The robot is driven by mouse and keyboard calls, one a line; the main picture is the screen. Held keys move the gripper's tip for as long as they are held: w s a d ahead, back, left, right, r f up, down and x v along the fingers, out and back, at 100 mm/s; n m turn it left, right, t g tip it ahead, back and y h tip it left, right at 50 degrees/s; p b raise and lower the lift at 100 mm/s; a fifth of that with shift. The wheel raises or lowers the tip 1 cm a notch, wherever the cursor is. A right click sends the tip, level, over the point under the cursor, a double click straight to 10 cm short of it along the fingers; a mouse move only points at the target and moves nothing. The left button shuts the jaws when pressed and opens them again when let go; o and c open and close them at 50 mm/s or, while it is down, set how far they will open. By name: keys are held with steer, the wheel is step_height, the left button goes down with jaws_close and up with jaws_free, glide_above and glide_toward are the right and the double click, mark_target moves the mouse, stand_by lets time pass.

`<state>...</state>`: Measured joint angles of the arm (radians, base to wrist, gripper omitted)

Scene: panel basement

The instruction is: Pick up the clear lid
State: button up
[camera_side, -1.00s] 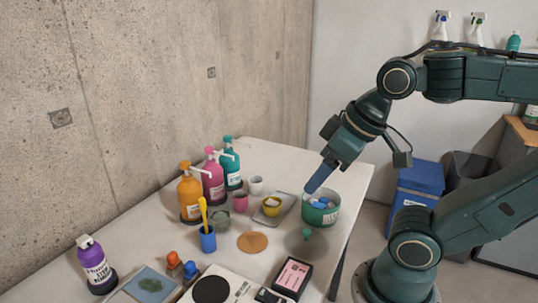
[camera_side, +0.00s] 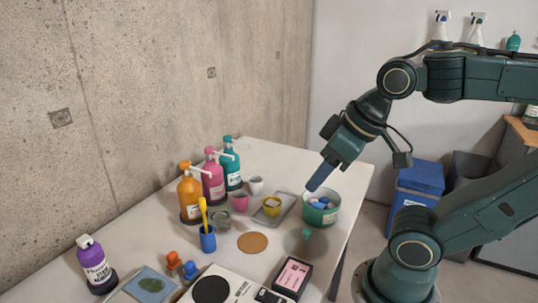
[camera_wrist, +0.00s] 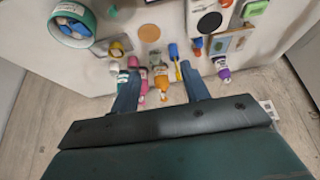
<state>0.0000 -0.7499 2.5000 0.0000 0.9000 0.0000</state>
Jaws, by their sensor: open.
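The clear lid (camera_side: 293,242) is a see-through disc with a teal knob. It lies flat on the white table, in front of the green tub and right of the round cork mat. In the wrist view the lid's teal knob (camera_wrist: 112,11) shows near the top, left of the middle; its clear edge is hard to make out. My gripper (camera_side: 318,184) is open and empty, pointing down and left. In the side view it overlaps the tub's back rim, and its height above it is hard to judge. The wrist view shows both fingers (camera_wrist: 160,88) spread apart.
The green tub (camera_side: 331,218) holds blue and white items. A tray (camera_side: 288,202) with a yellow cup stands left of it. Pump bottles (camera_side: 213,180) line the wall side. A cork mat (camera_side: 252,243), a scale (camera_side: 232,287) and a black-framed pink card (camera_side: 292,278) lie near the lid.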

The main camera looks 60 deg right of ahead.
steer(key=w+d+f+m+g+y, duration=0.1)
steer(key=d+f+m+g+y, duration=0.1)
steer(key=d+f+m, duration=0.4)
steer(key=w+d+f+m+g+y, duration=0.1)
steer(key=d+f+m, duration=0.4)
steer(key=d+m, duration=0.5)
steer(key=w+m+y, duration=0.1)
steer(key=m, duration=0.5)
steer(key=shift+w+d+f+m+g, duration=0.15)
steer(key=shift+d+f+m+g, duration=0.15)
steer(key=shift+f+g, duration=0.1)
steer(key=shift+a+f, duration=0.1)
glide_above(307, 230)
steer(key=s+d, duration=0.1)
steer(key=d, duration=0.1)
steer(key=shift+d+f, duration=0.15)
steer(key=shift+f, duration=3.7)
steer(key=shift+x, duration=2.6)
